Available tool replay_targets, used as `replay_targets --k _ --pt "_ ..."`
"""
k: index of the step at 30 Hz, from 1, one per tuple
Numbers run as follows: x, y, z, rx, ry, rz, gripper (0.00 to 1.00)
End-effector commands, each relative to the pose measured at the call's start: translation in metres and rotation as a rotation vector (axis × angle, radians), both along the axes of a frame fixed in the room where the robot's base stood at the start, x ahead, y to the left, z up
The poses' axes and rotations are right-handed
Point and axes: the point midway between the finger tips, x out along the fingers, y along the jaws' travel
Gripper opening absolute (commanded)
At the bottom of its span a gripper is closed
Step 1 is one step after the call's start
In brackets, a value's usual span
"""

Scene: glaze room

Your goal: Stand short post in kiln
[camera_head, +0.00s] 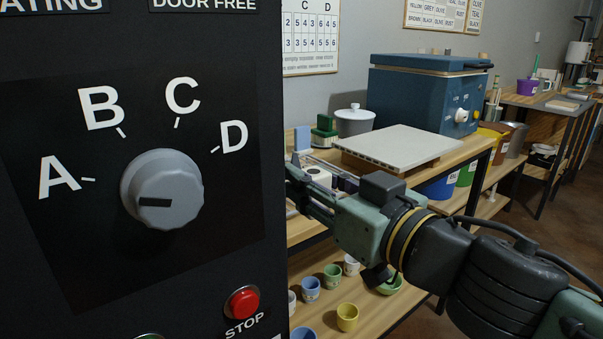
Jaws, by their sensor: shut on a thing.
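My gripper (305,190) reaches in from the right, with its fingers pointing left. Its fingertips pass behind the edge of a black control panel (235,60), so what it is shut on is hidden. A white block with a dark hole (318,172) shows just behind the fingers; I cannot tell if it is a post. No post can be made out clearly. The kiln's chamber is not in view.
The panel fills the left side, with a grey knob (162,188) and a red stop button (242,303). A pale slab (400,146) and a blue box-shaped appliance (420,95) stand on the wooden bench behind. Several small cups stand on the lower shelf (385,318).

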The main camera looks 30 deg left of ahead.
Motion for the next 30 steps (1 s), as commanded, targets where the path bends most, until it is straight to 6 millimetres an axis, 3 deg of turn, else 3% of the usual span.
replay_targets --k 4,8,20,25,30 --pt "-0.013 0.009 0.000 0.004 0.001 0.031 0.00" --pt "-0.008 0.015 0.003 0.008 0.000 0.039 0.00" --pt "0.029 0.038 0.005 0.006 0.005 0.038 0.00" --pt "0.054 0.053 0.001 0.004 0.006 0.036 0.00" --pt "0.093 0.075 -0.012 0.001 0.002 0.034 0.00"
